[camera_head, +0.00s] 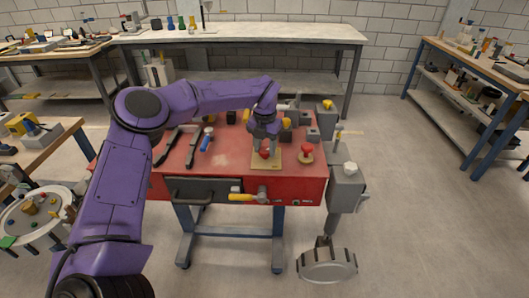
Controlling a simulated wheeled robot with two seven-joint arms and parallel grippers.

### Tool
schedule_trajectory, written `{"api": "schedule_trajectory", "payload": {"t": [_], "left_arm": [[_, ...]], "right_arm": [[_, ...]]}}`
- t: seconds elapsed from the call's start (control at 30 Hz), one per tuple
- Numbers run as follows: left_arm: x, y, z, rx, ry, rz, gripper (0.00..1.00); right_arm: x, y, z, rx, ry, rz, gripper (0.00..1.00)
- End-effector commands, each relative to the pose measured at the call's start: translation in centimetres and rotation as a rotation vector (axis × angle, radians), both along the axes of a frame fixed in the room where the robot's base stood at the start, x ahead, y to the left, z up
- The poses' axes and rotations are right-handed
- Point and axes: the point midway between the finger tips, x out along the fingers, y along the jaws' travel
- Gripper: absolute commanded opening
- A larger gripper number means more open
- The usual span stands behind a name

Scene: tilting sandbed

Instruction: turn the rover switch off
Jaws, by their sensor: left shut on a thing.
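My left arm comes in from the left and reaches over the red workbench (228,161). My left gripper (265,150) points down and is shut on a small red knob (265,154) above a tan plate (272,163). The gripper hides much of the knob. A second red knob (306,149) stands on a round tan base just to the right. No label shows which of the two is the rover switch, and I cannot read its position. My right gripper is not in view.
Grey equipment (346,187) stands at the right side.

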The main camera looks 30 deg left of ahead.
Motion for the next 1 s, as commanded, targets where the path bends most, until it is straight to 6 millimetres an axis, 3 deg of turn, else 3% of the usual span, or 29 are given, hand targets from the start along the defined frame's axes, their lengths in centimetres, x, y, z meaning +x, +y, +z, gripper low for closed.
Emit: {"api": "schedule_trajectory", "payload": {"t": [0.1, 0.5, 1.0], "left_arm": [[0.1, 0.0, -0.3, -0.001, -0.003, 0.098, 0.16], [0.0, 0.0, -0.1, -0.001, -0.003, 0.342, 0.16], [0.0, 0.1, 0.0, 0.000, -0.002, 0.414, 0.16]], "right_arm": [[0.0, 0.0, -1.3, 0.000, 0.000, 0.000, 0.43], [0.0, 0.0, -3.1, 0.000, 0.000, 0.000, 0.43], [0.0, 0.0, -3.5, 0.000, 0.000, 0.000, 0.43]]}}
